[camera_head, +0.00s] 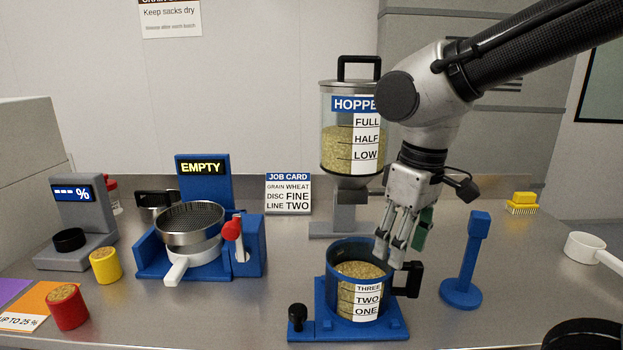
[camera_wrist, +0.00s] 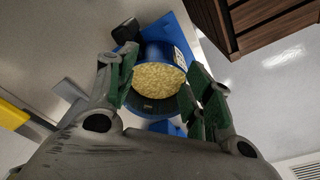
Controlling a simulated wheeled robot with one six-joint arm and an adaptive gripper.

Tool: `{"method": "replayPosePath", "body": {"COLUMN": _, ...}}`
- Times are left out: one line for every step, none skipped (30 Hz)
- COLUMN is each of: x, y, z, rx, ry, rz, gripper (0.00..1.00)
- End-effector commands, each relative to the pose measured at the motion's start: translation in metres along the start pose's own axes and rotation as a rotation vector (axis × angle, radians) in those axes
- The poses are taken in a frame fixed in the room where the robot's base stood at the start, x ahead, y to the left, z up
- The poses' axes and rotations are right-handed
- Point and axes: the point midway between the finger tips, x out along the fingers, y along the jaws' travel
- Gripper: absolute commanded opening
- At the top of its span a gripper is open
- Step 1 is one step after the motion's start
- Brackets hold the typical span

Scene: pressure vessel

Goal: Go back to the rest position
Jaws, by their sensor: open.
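My gripper (camera_head: 397,262) is open and empty, pointing down at the right rim of a blue vessel (camera_head: 331,270). The vessel is filled with grain (camera_head: 358,270) and has a black handle (camera_head: 408,279) on its right, a label reading THREE, TWO, ONE, and a blue base. In the wrist view the grain (camera_wrist: 159,78) shows between the spread green-padded fingers (camera_wrist: 163,85). Whether a finger touches the vessel I cannot tell. My arm comes in from the upper right, in front of part of the hopper (camera_head: 340,130).
A blue post (camera_head: 473,255) stands right of the vessel. A sieve (camera_head: 190,225) sits on a blue stand with a red-knobbed lever (camera_head: 232,229) at left. Red (camera_head: 67,307) and yellow (camera_head: 105,266) pots stand front left. A white scoop (camera_head: 590,250) and yellow brush (camera_head: 522,203) lie right.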

Motion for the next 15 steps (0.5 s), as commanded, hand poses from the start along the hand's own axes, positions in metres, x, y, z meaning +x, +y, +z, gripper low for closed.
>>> {"method": "replayPosePath", "body": {"x": -0.005, "y": 0.022, "z": 0.018, "rx": 0.069, "ry": 0.029, "rz": 0.008, "gripper": 0.51}}
{"method": "replayPosePath", "body": {"x": -0.008, "y": 0.035, "z": 0.030, "rx": 0.108, "ry": 0.046, "rz": 0.014, "gripper": 0.51}}
{"method": "replayPosePath", "body": {"x": -0.012, "y": 0.050, "z": 0.046, "rx": 0.165, "ry": 0.070, "rz": 0.024, "gripper": 0.51}}
{"method": "replayPosePath", "body": {"x": -0.014, "y": 0.061, "z": 0.059, "rx": 0.211, "ry": 0.089, "rz": 0.032, "gripper": 0.51}}
{"method": "replayPosePath", "body": {"x": -0.017, "y": 0.070, "z": 0.072, "rx": 0.259, "ry": 0.108, "rz": 0.042, "gripper": 0.51}}
{"method": "replayPosePath", "body": {"x": -0.020, "y": 0.082, "z": 0.088, "rx": 0.323, "ry": 0.132, "rz": 0.056, "gripper": 0.51}}
{"method": "replayPosePath", "body": {"x": -0.022, "y": 0.089, "z": 0.101, "rx": 0.371, "ry": 0.149, "rz": 0.068, "gripper": 0.51}}
{"method": "replayPosePath", "body": {"x": -0.025, "y": 0.096, "z": 0.112, "rx": 0.417, "ry": 0.166, "rz": 0.079, "gripper": 0.51}}
{"method": "replayPosePath", "body": {"x": -0.028, "y": 0.103, "z": 0.126, "rx": 0.475, "ry": 0.187, "rz": 0.095, "gripper": 0.51}}
{"method": "replayPosePath", "body": {"x": -0.031, "y": 0.107, "z": 0.135, "rx": 0.516, "ry": 0.202, "rz": 0.107, "gripper": 0.51}}
{"method": "replayPosePath", "body": {"x": -0.034, "y": 0.111, "z": 0.143, "rx": 0.552, "ry": 0.216, "rz": 0.118, "gripper": 0.51}}
{"method": "replayPosePath", "body": {"x": -0.038, "y": 0.116, "z": 0.153, "rx": 0.595, "ry": 0.234, "rz": 0.133, "gripper": 0.51}}
{"method": "replayPosePath", "body": {"x": -0.041, "y": 0.119, "z": 0.158, "rx": 0.623, "ry": 0.246, "rz": 0.143, "gripper": 0.51}}
{"method": "replayPosePath", "body": {"x": -0.044, "y": 0.121, "z": 0.163, "rx": 0.646, "ry": 0.257, "rz": 0.153, "gripper": 0.51}}
{"method": "replayPosePath", "body": {"x": -0.047, "y": 0.124, "z": 0.168, "rx": 0.673, "ry": 0.266, "rz": 0.162, "gripper": 0.51}}
